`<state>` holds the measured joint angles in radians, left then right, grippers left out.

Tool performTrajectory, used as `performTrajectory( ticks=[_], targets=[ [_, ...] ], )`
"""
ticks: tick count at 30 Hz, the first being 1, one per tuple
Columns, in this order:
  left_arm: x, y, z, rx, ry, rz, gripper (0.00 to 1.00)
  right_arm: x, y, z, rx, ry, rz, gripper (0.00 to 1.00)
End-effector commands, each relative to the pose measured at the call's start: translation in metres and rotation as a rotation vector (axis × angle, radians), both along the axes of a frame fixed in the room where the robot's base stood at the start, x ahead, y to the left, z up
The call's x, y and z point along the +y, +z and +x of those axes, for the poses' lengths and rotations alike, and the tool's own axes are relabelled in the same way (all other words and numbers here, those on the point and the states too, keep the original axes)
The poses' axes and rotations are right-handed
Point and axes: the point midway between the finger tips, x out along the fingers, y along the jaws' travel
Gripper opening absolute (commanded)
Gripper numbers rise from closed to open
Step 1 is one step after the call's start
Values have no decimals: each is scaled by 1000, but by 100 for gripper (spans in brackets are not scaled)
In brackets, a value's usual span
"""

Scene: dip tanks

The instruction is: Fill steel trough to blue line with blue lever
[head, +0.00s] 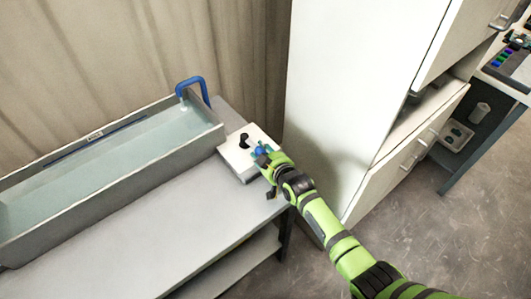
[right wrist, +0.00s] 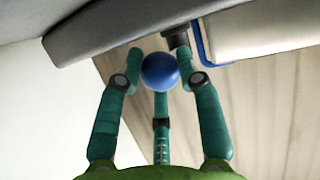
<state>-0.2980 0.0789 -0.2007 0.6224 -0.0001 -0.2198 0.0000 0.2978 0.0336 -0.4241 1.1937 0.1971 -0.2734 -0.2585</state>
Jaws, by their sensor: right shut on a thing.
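The long steel trough (head: 120,183) lies on the grey bench at the left in the head view, with pale clear water (head: 110,155) in it. A dark blue line (head: 118,128) runs along its inner back wall. The water surface lies close to it; the exact gap is too small to tell. A blue spout (head: 191,82) bends over the far right end, with a pale spot under its mouth. My right gripper (head: 264,156) is shut on the round blue knob of the blue lever. In the right wrist view the fingers surround the blue knob (right wrist: 159,71). My left gripper is out of view.
The lever stands on a white box (head: 238,160) beside a black lever (head: 244,141). A tall white cabinet (head: 350,75) stands right of the bench. The bench top (head: 150,240) in front of the trough is clear. Another table (head: 510,75) is at the far right.

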Motion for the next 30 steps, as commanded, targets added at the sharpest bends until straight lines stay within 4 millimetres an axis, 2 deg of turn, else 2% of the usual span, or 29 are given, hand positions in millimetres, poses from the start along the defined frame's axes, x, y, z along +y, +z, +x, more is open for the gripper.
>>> performTrajectory(
  ticks=[1, 8, 9, 22, 30],
  targets=[
    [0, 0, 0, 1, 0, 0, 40, 3, 7, 3, -15, 1, 8, 0],
    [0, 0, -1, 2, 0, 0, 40, 3, 8, 3, -17, 1, 10, 0],
    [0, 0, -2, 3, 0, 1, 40, 3, 8, 3, -17, 1, 10, 46],
    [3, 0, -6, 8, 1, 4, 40, -1, 5, -4, -7, 0, 5, 46],
    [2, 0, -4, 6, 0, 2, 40, -14, 18, -35, -7, 0, 5, 46]
  ],
)
